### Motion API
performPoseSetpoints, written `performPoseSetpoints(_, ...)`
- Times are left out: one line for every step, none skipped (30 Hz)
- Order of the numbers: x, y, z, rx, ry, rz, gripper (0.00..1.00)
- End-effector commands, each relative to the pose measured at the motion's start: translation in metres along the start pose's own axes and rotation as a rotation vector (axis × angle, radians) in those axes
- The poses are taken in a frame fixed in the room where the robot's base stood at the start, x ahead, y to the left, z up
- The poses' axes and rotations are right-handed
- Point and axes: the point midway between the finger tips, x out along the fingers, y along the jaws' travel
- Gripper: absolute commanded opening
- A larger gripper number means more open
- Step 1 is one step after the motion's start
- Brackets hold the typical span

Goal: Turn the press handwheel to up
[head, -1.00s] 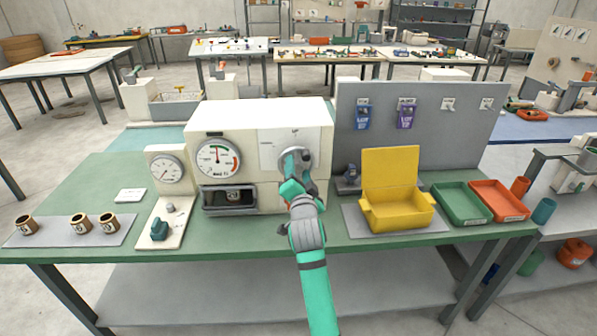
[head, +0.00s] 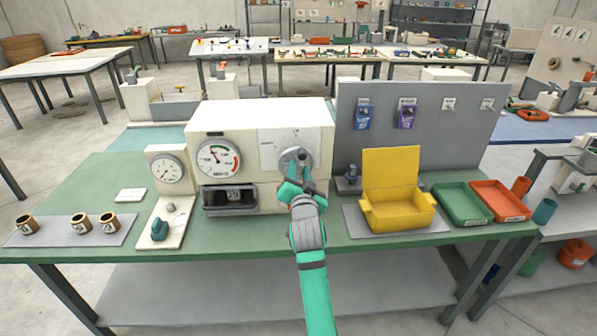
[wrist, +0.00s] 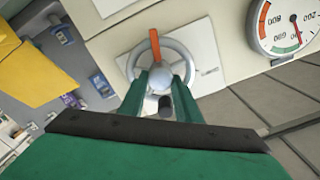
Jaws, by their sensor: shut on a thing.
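The press (head: 262,117) is a white box on the green bench, with a round gauge (head: 219,157) and a dark slot (head: 230,197) on its front. Its grey handwheel (head: 306,152) is on the right of the front. In the wrist view the handwheel (wrist: 187,52) is a grey ring with a pale hub and an orange spoke or mark (wrist: 155,44) at its top. My gripper (head: 298,170) is at the wheel, shut on it; in the wrist view its green fingers (wrist: 162,92) reach the hub and lower wheel. The exact contact is partly hidden by the fingers.
A yellow open bin (head: 400,212), a green tray (head: 460,216) and an orange tray (head: 500,208) stand to the right. A small dial stand (head: 165,170) and several brown cups on a grey mat (head: 50,238) are to the left. A grey pegboard (head: 440,125) stands behind.

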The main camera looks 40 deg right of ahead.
Motion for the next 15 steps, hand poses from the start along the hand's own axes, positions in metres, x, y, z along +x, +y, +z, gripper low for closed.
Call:
performPoseSetpoints(-0.0005, -0.0003, -0.0002, -0.040, 0.001, 0.000, 0.07)
performPoseSetpoints(-0.0005, -0.0007, -0.0001, -0.069, 0.001, 0.000, 0.07)
performPoseSetpoints(-0.0005, -0.0007, -0.0003, -0.107, 0.001, 0.000, 0.07)
performPoseSetpoints(-0.0005, -0.0006, -0.0005, -0.136, 0.001, 0.001, 0.07)
performPoseSetpoints(-0.0006, -0.0007, -0.0005, -0.164, 0.001, 0.001, 0.07)
performPoseSetpoints(-0.0006, -0.0011, -0.0003, -0.203, 0.001, 0.000, 0.07)
performPoseSetpoints(-0.0006, -0.0015, -0.0002, -0.232, 0.001, 0.000, 0.07)
performPoseSetpoints(-0.0006, -0.0017, -0.0002, -0.260, 0.001, 0.000, 0.07)
performPoseSetpoints(-0.0006, -0.0018, -0.0002, -0.297, 0.001, 0.000, 0.07)
performPoseSetpoints(-0.0006, -0.0019, -0.0003, -0.326, 0.001, 0.000, 0.07)
performPoseSetpoints(-0.0006, -0.0021, -0.0002, -0.354, 0.001, 0.000, 0.07)
performPoseSetpoints(-0.0006, -0.0023, -0.0002, -0.392, 0.001, 0.000, 0.07)
performPoseSetpoints(-0.0006, -0.0025, -0.0001, -0.421, 0.001, 0.000, 0.07)
performPoseSetpoints(-0.0006, -0.0026, -0.0001, -0.449, 0.001, 0.000, 0.07)
performPoseSetpoints(-0.0006, -0.0029, 0.0000, -0.488, 0.001, 0.000, 0.07)
